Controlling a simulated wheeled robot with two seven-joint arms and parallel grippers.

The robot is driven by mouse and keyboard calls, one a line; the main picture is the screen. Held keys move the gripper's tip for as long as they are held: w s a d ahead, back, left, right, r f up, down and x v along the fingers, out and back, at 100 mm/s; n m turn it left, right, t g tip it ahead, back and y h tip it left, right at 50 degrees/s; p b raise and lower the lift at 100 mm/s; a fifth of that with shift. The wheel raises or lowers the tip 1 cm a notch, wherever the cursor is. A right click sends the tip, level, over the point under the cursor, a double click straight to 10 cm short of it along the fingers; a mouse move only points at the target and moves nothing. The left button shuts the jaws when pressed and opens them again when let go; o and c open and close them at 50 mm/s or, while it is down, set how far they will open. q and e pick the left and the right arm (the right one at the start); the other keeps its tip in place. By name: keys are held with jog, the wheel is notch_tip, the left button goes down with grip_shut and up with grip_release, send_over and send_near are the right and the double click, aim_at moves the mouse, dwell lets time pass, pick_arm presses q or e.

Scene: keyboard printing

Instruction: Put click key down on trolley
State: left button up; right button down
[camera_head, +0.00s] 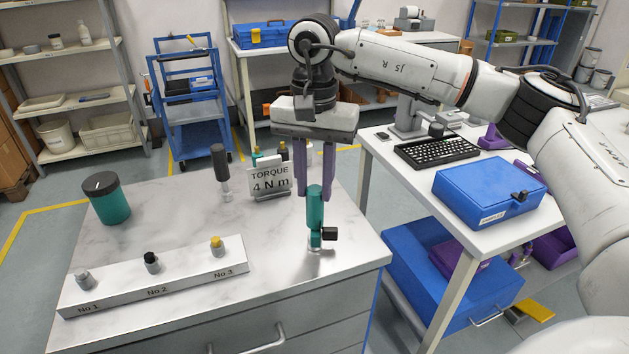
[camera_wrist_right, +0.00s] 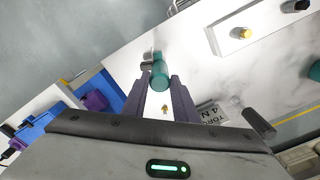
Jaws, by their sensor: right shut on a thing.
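The click key (camera_head: 315,205) has a teal handle and a dark and teal head at its lower end. It stands upright at the right front part of the marble-topped trolley (camera_head: 190,255); its lower end is at or just above the top, and I cannot tell if it touches. My right gripper (camera_head: 314,197) points down, its purple fingers shut on the upper handle. In the right wrist view the key's teal body (camera_wrist_right: 160,72) shows between the fingertips (camera_wrist_right: 158,82). My left gripper is not in view.
A numbered block (camera_head: 155,285) with small knobs lies at the trolley's front left. A torque sign (camera_head: 270,178), a dark-handled tool (camera_head: 221,170) and a teal jar (camera_head: 106,198) stand further back. A white table (camera_head: 400,180) with a blue box (camera_head: 489,190) is on the right.

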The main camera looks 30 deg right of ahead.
jog(key=c, duration=1.4)
grip_release()
jog(key=shift+f, duration=0.1)
notch_tip(320, 180, up, 12)
